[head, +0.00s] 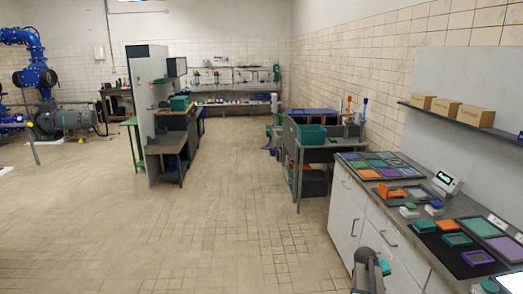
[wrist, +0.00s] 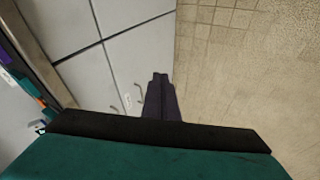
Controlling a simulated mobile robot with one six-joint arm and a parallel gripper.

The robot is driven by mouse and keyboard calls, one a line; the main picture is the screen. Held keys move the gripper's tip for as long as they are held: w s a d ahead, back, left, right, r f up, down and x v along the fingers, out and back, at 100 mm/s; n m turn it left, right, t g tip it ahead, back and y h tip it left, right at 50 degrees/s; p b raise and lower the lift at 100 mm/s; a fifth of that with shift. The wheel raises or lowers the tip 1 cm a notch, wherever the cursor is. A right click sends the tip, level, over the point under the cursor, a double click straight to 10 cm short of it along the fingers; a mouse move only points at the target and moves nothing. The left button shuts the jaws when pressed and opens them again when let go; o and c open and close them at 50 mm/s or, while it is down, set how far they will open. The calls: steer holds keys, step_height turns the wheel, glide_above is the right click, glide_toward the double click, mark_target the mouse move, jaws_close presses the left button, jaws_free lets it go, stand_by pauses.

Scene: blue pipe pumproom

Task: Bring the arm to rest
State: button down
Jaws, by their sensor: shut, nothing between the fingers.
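My gripper (wrist: 160,76) shows in the wrist view as two dark fingers side by side, shut and empty. It hangs over the tiled floor close to the pale cabinet fronts and touches nothing that I can see. In the head view, a grey part of my arm shows at the bottom edge, in front of the white cabinet (head: 343,205). I cannot make out the fingertips there.
The counter on the right holds colored trays (head: 380,163), a small display (head: 445,183) and a black mat (head: 434,243) with orange, teal and purple frames. Boxes (head: 473,116) stand on a wall shelf. The tiled floor (head: 200,230) is clear. Workbenches stand farther back.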

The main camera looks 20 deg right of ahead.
steer(key=w+a+f+n+y+b, duration=0.1)
steer(key=a+f, duration=0.5)
steer(key=a, duration=0.3)
steer(key=w+a+f+n+y, duration=0.1)
steer(key=a+f, duration=0.5)
steer(key=a, duration=0.3)
steer(key=s+a+f+n+g+y+b, duration=0.1)
steer(key=s+a+f, duration=0.2)
steer(key=a+f, duration=0.35)
steer(key=s+a+f+n+g+y, duration=0.15)
steer(key=a+f, duration=0.25)
steer(key=a, duration=0.6)
steer(key=s+a+f+g+y, duration=0.1)
steer(key=s+a+f+g, duration=0.1)
steer(key=s+a, duration=0.7)
steer(key=s+a+f+g+b, duration=0.1)
steer(key=s+a+f+g, duration=0.2)
steer(key=s+a, duration=0.6)
steer(key=s+f, duration=0.1)
steer(key=s, duration=0.5)
steer(key=shift+s+a+f+y, duration=0.15)
steer(key=shift+a+y, duration=0.15)
steer(key=shift+y, duration=0.05)
